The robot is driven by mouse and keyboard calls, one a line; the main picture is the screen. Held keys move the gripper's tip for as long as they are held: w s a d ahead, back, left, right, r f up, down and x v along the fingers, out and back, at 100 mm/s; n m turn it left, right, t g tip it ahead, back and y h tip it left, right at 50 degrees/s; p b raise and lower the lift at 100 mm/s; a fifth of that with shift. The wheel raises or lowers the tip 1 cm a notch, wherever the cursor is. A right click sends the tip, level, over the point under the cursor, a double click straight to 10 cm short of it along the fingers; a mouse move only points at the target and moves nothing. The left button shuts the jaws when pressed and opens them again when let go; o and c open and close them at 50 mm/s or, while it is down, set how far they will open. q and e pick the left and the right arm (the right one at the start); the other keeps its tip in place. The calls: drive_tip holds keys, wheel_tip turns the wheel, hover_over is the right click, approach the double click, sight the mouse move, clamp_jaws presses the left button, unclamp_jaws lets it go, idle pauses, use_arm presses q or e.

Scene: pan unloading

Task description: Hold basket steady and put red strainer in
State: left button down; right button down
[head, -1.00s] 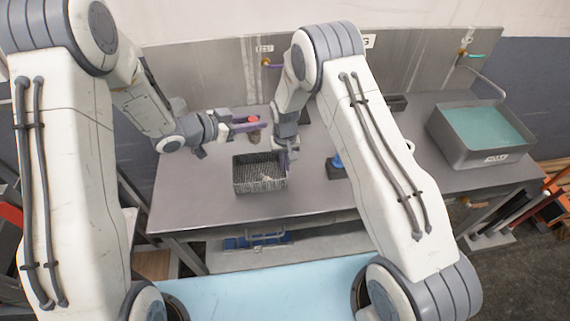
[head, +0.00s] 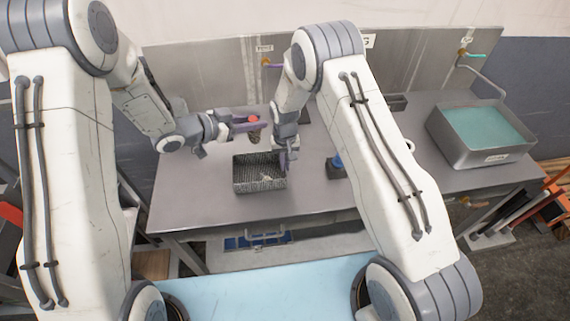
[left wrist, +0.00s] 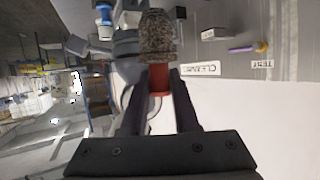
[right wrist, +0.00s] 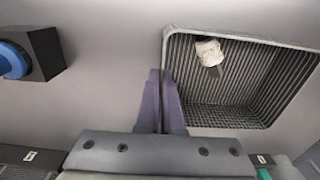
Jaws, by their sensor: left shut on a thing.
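The red strainer (head: 254,119) is held in my left gripper (head: 240,122), above the table behind the basket. In the left wrist view its red part (left wrist: 159,80) sits between the two fingers, and a brown speckled body (left wrist: 157,38) extends beyond the tips. The grey wire basket (head: 259,186) stands upright on the table; in the right wrist view its ribbed wall (right wrist: 270,75) shows. My right gripper (right wrist: 161,74) is at the basket's side, its purple fingers close together with the rim running between them. In the head view the right gripper (head: 288,160) is at the basket's right end.
A whitish piece (right wrist: 208,52) lies in the basket. A dark block with a blue top (head: 336,165) stands right of the basket. A grey tub of greenish water (head: 465,150) is at the table's right. The table's left part (head: 190,190) is clear.

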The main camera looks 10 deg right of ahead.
use_arm(q)
drive_tip(key=shift+f, duration=0.1)
idle(0.3)
wheel_tip(320, 180, down, 10)
drive_tip(key=w, duration=0.2)
drive_tip(key=shift+f, duration=0.2)
idle(0.4)
drive_tip(key=shift+f, duration=0.2)
drive_tip(key=shift+f, duration=1.3)
drive_tip(key=c, duration=0.6)
unclamp_jaws()
